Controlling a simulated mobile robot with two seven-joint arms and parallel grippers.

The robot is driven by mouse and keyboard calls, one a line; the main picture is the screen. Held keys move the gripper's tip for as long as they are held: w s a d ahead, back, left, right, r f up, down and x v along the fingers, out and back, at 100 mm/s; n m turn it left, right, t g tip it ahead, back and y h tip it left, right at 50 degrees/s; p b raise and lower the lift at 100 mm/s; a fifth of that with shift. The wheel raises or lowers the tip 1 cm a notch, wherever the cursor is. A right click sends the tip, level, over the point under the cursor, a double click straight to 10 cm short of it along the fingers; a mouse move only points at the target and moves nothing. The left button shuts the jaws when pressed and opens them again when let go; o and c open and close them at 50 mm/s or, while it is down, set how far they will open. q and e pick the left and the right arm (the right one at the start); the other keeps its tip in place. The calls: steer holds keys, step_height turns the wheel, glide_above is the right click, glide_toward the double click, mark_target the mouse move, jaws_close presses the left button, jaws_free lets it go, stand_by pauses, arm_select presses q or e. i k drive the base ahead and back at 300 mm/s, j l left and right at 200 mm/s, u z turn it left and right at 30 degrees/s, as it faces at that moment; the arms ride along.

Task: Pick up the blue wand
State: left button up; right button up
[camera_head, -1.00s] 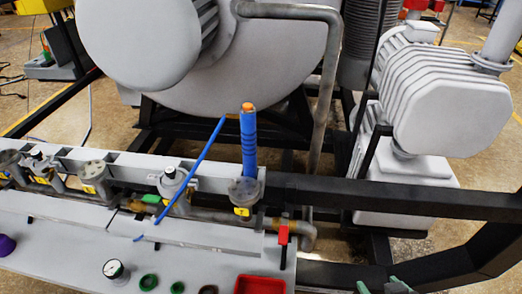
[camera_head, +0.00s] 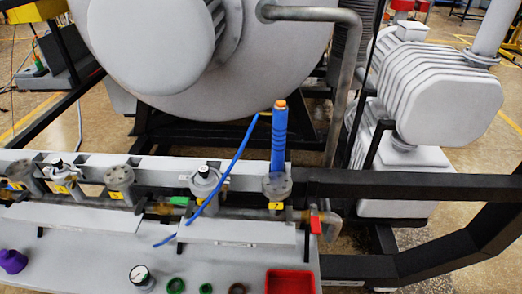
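The blue wand (camera_head: 279,140) stands upright on a round grey flange at the right end of the row of fittings. It is a thick blue cylinder with ridges and an orange tip. Neither of my grippers can be made out in this view, and nothing is touching the wand.
A red tray (camera_head: 290,270) sits on the grey panel (camera_head: 100,245) at the front. A purple knob (camera_head: 12,261), a gauge (camera_head: 141,276) and green rings lie along it. A black frame beam (camera_head: 410,186) runs right of the wand. The large grey furnace (camera_head: 150,45) stands behind.

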mark_target(279, 115)
steer(key=k+j, duration=0.1)
steer(key=j, duration=0.75)
steer(key=i+j, duration=0.1)
steer(key=j, duration=0.25)
steer(key=i+j+z, duration=0.1)
steer(key=j, duration=0.25)
steer(key=i+j, duration=0.1)
steer(key=j, duration=0.25)
